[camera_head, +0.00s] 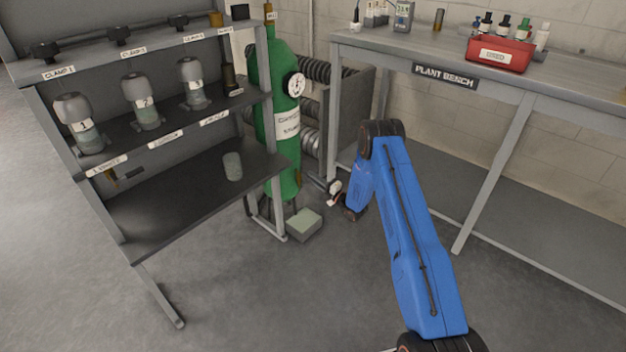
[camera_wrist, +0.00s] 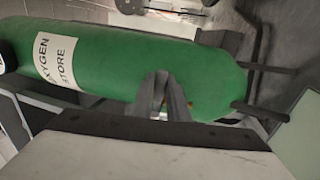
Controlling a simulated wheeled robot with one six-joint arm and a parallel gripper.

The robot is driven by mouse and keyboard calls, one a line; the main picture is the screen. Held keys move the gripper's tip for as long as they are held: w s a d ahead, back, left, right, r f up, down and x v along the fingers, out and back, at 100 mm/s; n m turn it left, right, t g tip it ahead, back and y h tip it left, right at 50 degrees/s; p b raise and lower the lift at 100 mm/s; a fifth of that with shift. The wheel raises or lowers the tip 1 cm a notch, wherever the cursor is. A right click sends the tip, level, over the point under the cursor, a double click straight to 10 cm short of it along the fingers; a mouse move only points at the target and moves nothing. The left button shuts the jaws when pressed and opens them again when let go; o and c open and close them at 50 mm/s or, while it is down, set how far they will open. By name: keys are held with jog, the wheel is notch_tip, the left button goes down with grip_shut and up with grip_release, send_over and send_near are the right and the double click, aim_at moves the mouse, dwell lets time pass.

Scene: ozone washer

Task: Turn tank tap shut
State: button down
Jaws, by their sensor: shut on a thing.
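The green oxygen tank (camera_head: 284,100) stands upright at the right end of the dark shelf rack. It lies across the wrist view (camera_wrist: 110,65) with its label at the left. A small brass-coloured tap (camera_head: 297,180) shows low on the tank's right side. In the wrist view my gripper (camera_wrist: 161,88) is shut against the tank's lower part. I cannot tell the tap's angle. In the head view my blue arm reaches down right of the tank and the fingers are not clear.
A grey-green box (camera_head: 304,224) sits on the floor by the tank's foot. The rack (camera_head: 200,190) with several labelled bottles is at left. The plant bench (camera_head: 560,82) with a red bin (camera_head: 500,52) is at right. The floor at front is clear.

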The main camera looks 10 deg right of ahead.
jog(key=shift+s+f, duration=0.1)
jog(key=c, duration=1.7)
grip_release()
jog(key=v, duration=1.7)
jog(key=shift+s+d, duration=0.1)
jog(key=shift+d, duration=0.1)
